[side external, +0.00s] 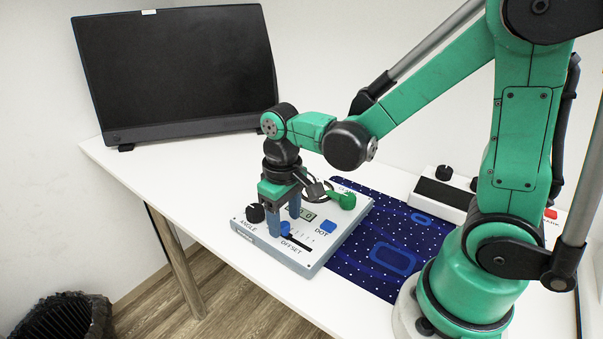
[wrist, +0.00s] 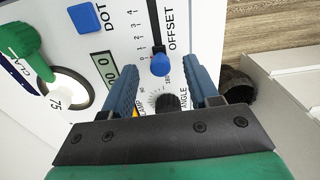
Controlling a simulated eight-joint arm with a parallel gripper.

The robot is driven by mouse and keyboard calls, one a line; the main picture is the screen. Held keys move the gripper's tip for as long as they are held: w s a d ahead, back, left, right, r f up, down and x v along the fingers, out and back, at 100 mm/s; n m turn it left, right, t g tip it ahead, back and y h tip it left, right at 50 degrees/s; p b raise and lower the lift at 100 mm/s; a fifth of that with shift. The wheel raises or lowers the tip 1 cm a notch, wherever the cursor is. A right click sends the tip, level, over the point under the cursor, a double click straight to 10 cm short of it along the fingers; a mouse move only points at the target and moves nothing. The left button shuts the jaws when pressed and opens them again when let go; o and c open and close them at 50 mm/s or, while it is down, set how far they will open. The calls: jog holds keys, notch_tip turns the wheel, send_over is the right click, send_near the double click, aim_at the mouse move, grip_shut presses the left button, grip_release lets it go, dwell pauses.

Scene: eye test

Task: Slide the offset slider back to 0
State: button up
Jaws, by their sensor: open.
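The offset slider's blue knob (wrist: 160,65) sits at the lower end of its dark slot (wrist: 153,25) in the wrist view, beside the end of the tick scale; the exact mark is hard to read. The knob (side external: 286,229) is small and partly hidden in the side view. My gripper (side external: 285,226) is open and points down over the white control box (side external: 341,236). In the wrist view its two blue fingers (wrist: 163,75) stand on either side of the knob, with a gap on both sides. The small display (wrist: 103,67) seems to show a 0.
The black ANGLE dial (side external: 255,213), blue DOT button (side external: 327,226) and green clamp lever (side external: 345,200) are on the same box, close around my gripper. A blue dotted board (side external: 390,245) and a white device (side external: 440,192) lie to the right. A monitor (side external: 175,70) stands behind.

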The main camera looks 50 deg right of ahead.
aim_at(285, 224)
jog(key=shift+r, duration=2.2)
jog(key=r+t, duration=0.1)
jog(key=t, duration=0.1)
jog(key=s+r+t, duration=0.1)
jog(key=t, duration=0.1)
jog(key=d+r+t, duration=0.1)
jog(key=r+t, duration=0.1)
jog(key=t, duration=0.1)
jog(key=shift+s, duration=0.3)
